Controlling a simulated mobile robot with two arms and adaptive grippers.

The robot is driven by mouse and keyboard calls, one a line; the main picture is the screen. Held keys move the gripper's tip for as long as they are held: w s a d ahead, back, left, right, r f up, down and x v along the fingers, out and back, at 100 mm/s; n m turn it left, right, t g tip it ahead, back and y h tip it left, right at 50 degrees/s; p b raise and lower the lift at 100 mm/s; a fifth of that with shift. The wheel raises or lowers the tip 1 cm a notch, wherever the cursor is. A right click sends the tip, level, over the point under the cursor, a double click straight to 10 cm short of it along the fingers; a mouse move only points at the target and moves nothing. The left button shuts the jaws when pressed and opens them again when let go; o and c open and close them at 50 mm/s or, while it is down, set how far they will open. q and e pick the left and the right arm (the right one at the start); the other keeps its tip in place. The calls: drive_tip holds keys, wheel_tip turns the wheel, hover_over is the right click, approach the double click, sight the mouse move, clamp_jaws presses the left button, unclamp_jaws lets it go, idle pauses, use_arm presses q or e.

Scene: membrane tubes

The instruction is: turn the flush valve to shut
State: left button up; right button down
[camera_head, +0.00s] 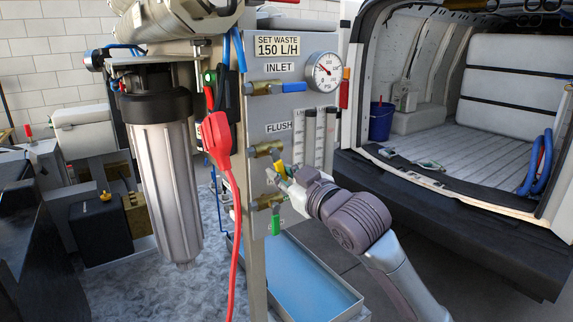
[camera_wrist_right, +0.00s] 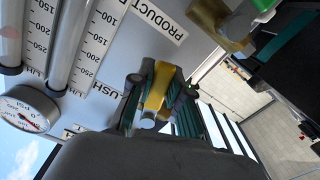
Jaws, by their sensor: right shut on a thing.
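The flush valve (camera_head: 264,150) is a brass valve on the grey panel, below the FLUSH label (camera_head: 279,127). Its yellow lever (camera_head: 281,168) points down, tilted a little to the right. My right gripper (camera_head: 284,181) reaches in from the lower right and is shut on the yellow lever. In the right wrist view, the yellow lever (camera_wrist_right: 155,92) sits between the fingers of the gripper (camera_wrist_right: 162,86), which hide part of it and of the valve body. My left gripper is not in view.
The inlet valve with a blue lever (camera_head: 290,88) is above, beside the pressure gauge (camera_head: 324,70). A brass valve with a green lever (camera_head: 275,224) is close below my gripper. A blue tray (camera_head: 310,280) lies below.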

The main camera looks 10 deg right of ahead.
drive_tip(key=shift+s+a+f+m+p, duration=0.1)
drive_tip(key=shift+a+m+p, duration=0.2)
drive_tip(key=shift+m, duration=0.35)
drive_tip(key=shift+s+a+r+m+p, duration=0.1)
drive_tip(key=shift+a+m+p, duration=0.15)
drive_tip(key=shift+m, duration=0.35)
drive_tip(key=shift+s+a+f+m+p, duration=0.1)
drive_tip(key=shift+a+m+p, duration=0.2)
drive_tip(key=shift+m, duration=0.35)
drive_tip(key=c, duration=1.1)
unclamp_jaws()
drive_tip(key=shift+s+d, duration=0.15)
drive_tip(key=shift+s, duration=0.05)
drive_tip(key=v, duration=1.1)
drive_tip(key=shift+s, duration=0.3)
